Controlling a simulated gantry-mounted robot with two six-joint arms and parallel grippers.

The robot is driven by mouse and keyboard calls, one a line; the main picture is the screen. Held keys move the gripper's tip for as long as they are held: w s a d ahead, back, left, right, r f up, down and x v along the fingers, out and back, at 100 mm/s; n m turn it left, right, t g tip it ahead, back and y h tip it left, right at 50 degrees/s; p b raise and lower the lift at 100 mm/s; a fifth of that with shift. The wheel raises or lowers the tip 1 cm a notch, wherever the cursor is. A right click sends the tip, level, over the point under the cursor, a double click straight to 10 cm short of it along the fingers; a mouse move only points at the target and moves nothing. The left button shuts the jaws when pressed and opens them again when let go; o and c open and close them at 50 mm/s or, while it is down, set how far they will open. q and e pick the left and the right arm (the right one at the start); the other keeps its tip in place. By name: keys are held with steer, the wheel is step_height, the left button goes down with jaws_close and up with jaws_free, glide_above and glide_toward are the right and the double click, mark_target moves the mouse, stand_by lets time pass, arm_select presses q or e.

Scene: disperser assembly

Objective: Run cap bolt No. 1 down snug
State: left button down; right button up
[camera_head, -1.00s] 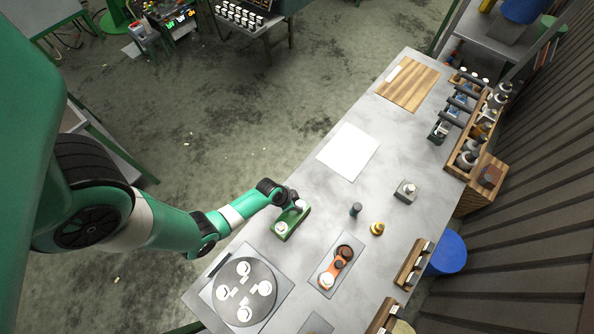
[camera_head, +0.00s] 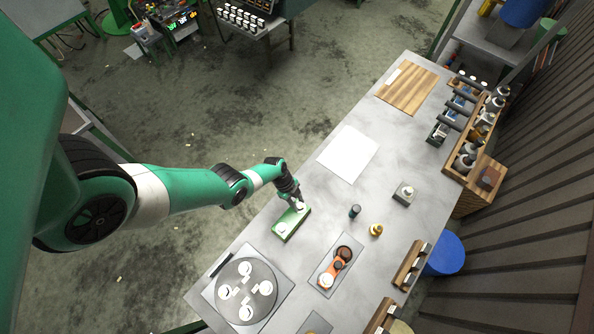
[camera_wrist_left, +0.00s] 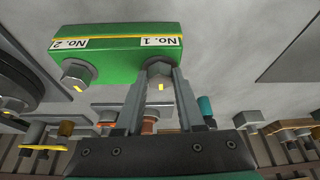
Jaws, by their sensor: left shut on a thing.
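The green block (camera_head: 286,229) sits on the grey bench; in the left wrist view (camera_wrist_left: 115,48) its face carries the labels "No. 1" and "No. 2". Cap bolt No. 1 (camera_wrist_left: 160,68) is a grey hex head with a yellow mark, beside the "No. 1" label. My left gripper (camera_wrist_left: 160,88) is shut on this bolt head, one finger on each side. The head view shows this gripper (camera_head: 298,206) at the block's far end. Bolt No. 2 (camera_wrist_left: 77,73), a similar head with a yellow mark, is free. The bolt shanks are hidden. My right gripper is not in view.
A round dark plate with white pieces (camera_head: 245,291) lies at the near left. A tray with orange and brown parts (camera_head: 325,286), a dark cylinder (camera_head: 355,211) and a yellow part (camera_head: 376,230) stand to the right. A white sheet (camera_head: 348,153) lies beyond on clear bench.

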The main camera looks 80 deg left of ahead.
arm_select(q)
steer(key=shift+w+a+m+g+b, duration=0.15)
steer(key=shift+m+g+b, duration=0.3)
steer(key=shift+m, duration=1.05)
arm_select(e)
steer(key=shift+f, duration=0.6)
arm_select(q)
steer(key=shift+h, duration=0.3)
steer(key=c, duration=0.5)
jaws_free()
